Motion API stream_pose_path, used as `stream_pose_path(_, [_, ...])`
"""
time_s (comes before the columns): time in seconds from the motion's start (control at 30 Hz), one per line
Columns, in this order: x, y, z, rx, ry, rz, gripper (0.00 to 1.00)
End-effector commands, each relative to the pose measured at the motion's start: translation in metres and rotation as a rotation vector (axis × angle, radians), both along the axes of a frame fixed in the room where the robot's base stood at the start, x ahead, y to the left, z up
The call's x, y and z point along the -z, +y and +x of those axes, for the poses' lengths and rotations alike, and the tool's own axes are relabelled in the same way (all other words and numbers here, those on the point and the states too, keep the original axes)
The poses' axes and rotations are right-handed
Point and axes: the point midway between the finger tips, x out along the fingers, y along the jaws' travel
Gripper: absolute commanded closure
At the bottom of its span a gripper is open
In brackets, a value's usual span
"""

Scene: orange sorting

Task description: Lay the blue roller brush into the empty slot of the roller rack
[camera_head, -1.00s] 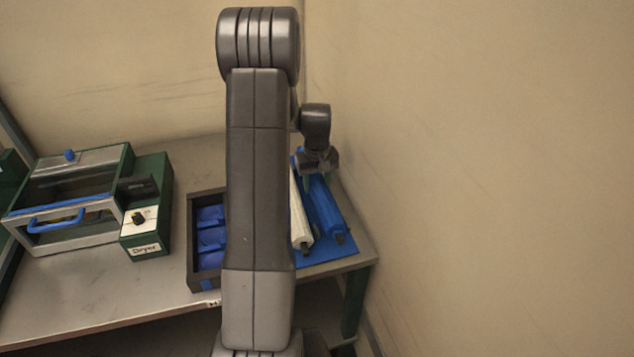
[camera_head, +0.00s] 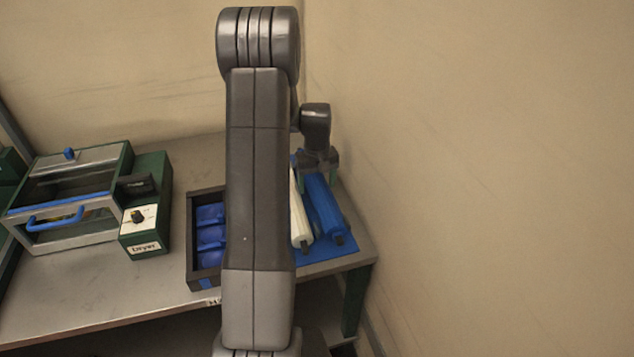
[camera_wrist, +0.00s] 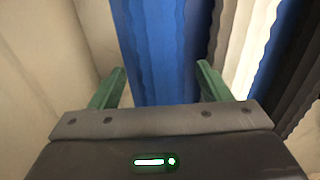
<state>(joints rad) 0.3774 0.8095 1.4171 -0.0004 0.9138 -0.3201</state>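The blue roller brush (camera_head: 325,212) lies on a blue mat (camera_head: 343,253) at the right end of the table, beside a white roller (camera_head: 301,217). In the wrist view the blue roller (camera_wrist: 160,45) runs between my gripper's two green fingers. My gripper (camera_head: 319,181) is over the far part of the blue roller. It is open, with a finger on either side and gaps showing in the wrist view (camera_wrist: 161,78). Whether the fingers reach down beside the roller is unclear. I cannot make out an empty rack slot; my arm hides part of the table.
A dark box (camera_head: 190,262) with several blue pieces stands left of my arm. A green dryer box (camera_head: 147,240) and a framed case with a blue handle (camera_head: 55,220) stand further left. The wall (camera_head: 480,170) is close on the right. Bare table (camera_head: 100,300) lies in front.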

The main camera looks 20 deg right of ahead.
Motion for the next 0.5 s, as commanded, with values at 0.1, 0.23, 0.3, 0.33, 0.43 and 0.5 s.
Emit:
stream_pose_path(0.1, [0.001, 0.000, 0.000, 0.000, 0.002, 0.001, 0.29])
stream_pose_path(0.23, [-0.006, 0.000, 0.000, 0.000, -0.001, 0.000, 0.29])
stream_pose_path(0.3, [-0.015, 0.000, 0.000, 0.000, -0.002, -0.001, 0.29])
stream_pose_path(0.33, [-0.020, 0.000, 0.000, 0.000, -0.002, -0.001, 0.29])
stream_pose_path(0.43, [-0.041, 0.000, 0.001, 0.000, -0.005, -0.002, 0.29])
stream_pose_path(0.5, [-0.058, 0.000, 0.001, 0.000, -0.005, -0.002, 0.29])
